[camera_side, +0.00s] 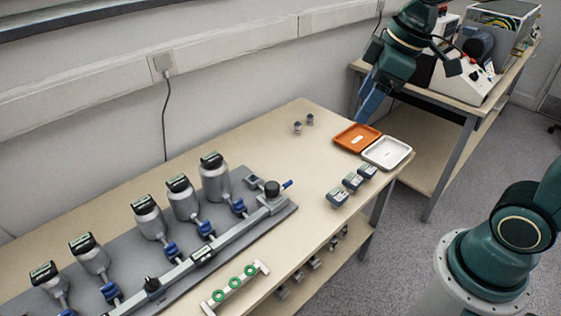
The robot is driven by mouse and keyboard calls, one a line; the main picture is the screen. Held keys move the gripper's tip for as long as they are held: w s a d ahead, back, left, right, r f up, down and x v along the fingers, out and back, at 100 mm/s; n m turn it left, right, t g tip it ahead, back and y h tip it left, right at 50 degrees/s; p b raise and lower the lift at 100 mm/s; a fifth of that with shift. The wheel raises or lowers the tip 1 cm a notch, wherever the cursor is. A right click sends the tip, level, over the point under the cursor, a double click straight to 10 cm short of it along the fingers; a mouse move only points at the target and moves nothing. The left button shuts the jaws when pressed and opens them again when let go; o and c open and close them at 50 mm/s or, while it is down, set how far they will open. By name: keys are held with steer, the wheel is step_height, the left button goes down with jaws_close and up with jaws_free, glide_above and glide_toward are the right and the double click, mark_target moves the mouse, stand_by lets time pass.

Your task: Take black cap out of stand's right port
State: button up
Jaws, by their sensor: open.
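A long grey manifold stand (215,246) runs along the grey base plate on the near table. Another small black piece (152,284) stands farther left on the stand. My gripper (368,106), with blue fingers pointing down, hangs above the table's far right corner, behind the orange tray. It is open, with nothing seen in it, and well apart from the black cap. The gap between its fingers is hard to see from this side.
An orange tray (357,131) and a white tray (386,160) lie at the table's right end. Several small grey gauges (353,181) stand nearby. Two small dark-topped parts (297,128) stand at the back. Several silver canisters (215,182) line the stand. A green-ringed rack (235,283) lies in front.

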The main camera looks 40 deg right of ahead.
steer(key=w+f+n+g+y, duration=0.1)
steer(key=w+f+n, duration=0.25)
steer(key=w, duration=0.25)
steer(key=w+f+n+g, duration=0.1)
steer(key=w+f+n, duration=0.25)
steer(key=w, duration=0.25)
steer(key=n+g+y, duration=0.2)
steer(key=n, duration=0.3)
glide_toward(272, 185)
steer(key=v, duration=0.4)
steer(key=shift+s+d+f, duration=0.1)
steer(key=shift+d+f, duration=0.1)
steer(key=shift+f, duration=0.05)
steer(key=shift+f, duration=0.1)
steer(key=shift+x, duration=4.15)
steer(key=shift+a, duration=0.15)
steer(key=shift+x, duration=2.55)
steer(key=shift+a, duration=0.1)
